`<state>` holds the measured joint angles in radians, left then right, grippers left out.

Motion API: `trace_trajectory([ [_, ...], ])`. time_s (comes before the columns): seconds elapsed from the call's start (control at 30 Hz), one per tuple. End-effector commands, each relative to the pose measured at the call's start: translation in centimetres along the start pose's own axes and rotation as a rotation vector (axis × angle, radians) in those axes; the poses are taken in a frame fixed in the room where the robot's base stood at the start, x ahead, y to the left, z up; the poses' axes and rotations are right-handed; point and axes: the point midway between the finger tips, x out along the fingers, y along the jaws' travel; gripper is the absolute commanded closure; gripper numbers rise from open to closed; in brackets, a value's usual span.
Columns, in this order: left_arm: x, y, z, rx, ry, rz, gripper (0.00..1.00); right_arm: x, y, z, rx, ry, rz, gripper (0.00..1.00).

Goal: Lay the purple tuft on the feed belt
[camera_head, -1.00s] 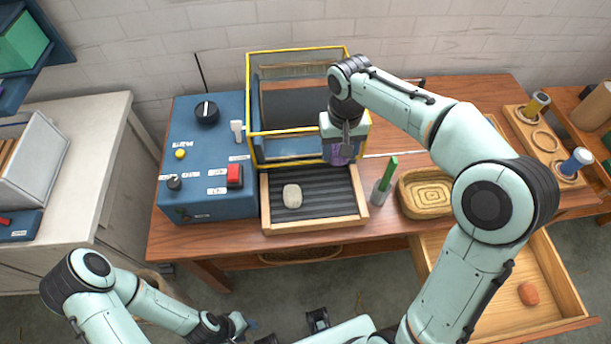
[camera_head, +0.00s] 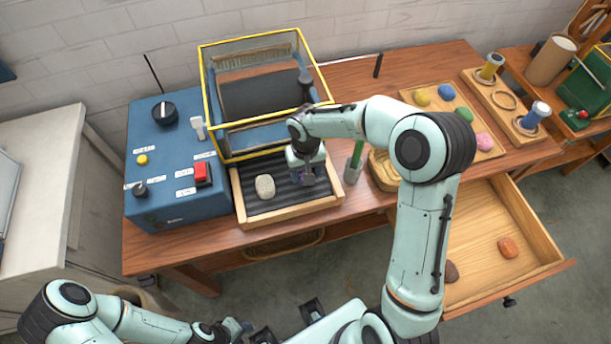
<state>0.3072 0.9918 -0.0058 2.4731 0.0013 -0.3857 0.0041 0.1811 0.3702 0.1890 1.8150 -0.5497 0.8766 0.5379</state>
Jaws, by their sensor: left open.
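The feed belt (camera_head: 290,204) is a dark ribbed strip in a light wooden frame, in front of the yellow-edged enclosure. My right gripper (camera_head: 308,179) points down over the right part of the belt. A bit of the purple tuft (camera_head: 297,178) shows at its fingers; most of the tuft is hidden by the hand. I cannot tell whether the tuft touches the belt or whether these jaws are shut. A beige tuft (camera_head: 265,187) lies on the left part of the belt. My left gripper (camera_head: 243,327) is open and empty, low at the bottom, away from the bench.
A blue control box (camera_head: 160,205) with a red button stands left of the belt. A wooden tray (camera_head: 410,97) holds several coloured tufts. An open drawer (camera_head: 480,275) juts out at right.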

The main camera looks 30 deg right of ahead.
Motion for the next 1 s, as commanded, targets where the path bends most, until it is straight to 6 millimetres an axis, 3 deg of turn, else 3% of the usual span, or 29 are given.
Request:
trace_trajectory([
  [0.17,0.2,-0.1,0.1,-0.001,-0.001,0.000,0.57,2.7,0.1,0.1,0.000,-0.004,0.001,0.72],
  [0.53,0.6,-0.3,0.2,-0.001,-0.003,-0.001,0.57,3.2,0.0,0.0,0.000,-0.001,0.001,0.72],
  [0.57,0.5,-0.2,0.2,-0.001,-0.003,-0.001,0.57,3.1,0.0,0.0,0.000,-0.001,0.001,0.38],
  [0.6,0.5,-0.2,0.2,-0.001,-0.003,-0.001,0.57,3.1,0.0,0.0,0.000,-0.001,0.001,0.25],
  [0.63,0.5,-0.2,0.1,-0.001,-0.003,-0.001,0.57,3.1,0.0,0.0,0.000,-0.001,0.001,0.19],
  [1.0,0.1,0.0,0.0,0.000,0.000,0.000,0.57,2.4,0.0,-0.1,0.000,0.001,0.001,0.19],
])
